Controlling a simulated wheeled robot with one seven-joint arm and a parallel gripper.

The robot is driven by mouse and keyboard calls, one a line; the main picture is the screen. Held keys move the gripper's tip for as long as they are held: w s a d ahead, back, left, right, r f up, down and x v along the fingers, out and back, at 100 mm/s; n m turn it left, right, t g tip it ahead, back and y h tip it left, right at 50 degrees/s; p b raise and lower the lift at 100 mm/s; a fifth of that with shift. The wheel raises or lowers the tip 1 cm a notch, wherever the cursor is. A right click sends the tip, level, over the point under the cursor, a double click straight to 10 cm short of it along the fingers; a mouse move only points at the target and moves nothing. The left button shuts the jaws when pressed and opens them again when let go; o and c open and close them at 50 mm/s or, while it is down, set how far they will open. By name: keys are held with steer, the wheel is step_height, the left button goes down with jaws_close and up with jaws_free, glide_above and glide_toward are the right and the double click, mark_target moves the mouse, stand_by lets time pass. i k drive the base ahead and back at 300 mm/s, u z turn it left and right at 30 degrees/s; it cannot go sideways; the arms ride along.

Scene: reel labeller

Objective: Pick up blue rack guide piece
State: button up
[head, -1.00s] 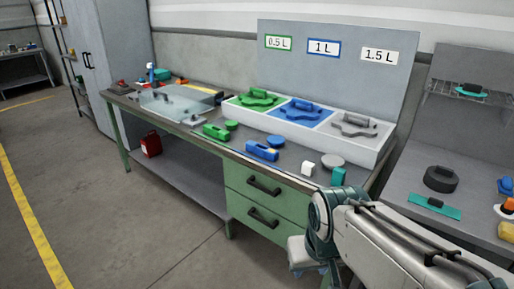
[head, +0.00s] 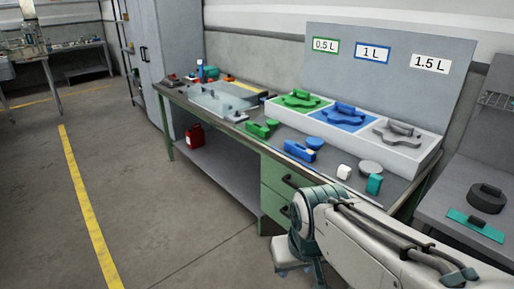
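In the head view, a white rack tray (head: 415,158) stands along the back of the green workbench, with green, blue and grey sections. A blue guide piece (head: 342,114) with a raised handle sits in the blue middle section, under the "1 L" label (head: 372,53). Another blue block (head: 299,151) with a pale mark lies on the bench in front of the tray, beside a blue disc (head: 315,142). My gripper (head: 294,268) is low in front of the bench drawers, apart from the blue pieces. Its fingers are too small and partly hidden to read.
A green block (head: 257,131), white cube (head: 344,172), grey disc (head: 370,167) and teal block (head: 374,184) lie along the bench front. A clear-covered box (head: 222,101) is to the left. A grey side bench (head: 430,205) stands at right. The left floor is clear.

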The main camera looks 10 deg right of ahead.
mark_target(307, 154)
steer(key=u, duration=0.35)
steer(key=i, duration=3.45)
steer(key=z, duration=3.55)
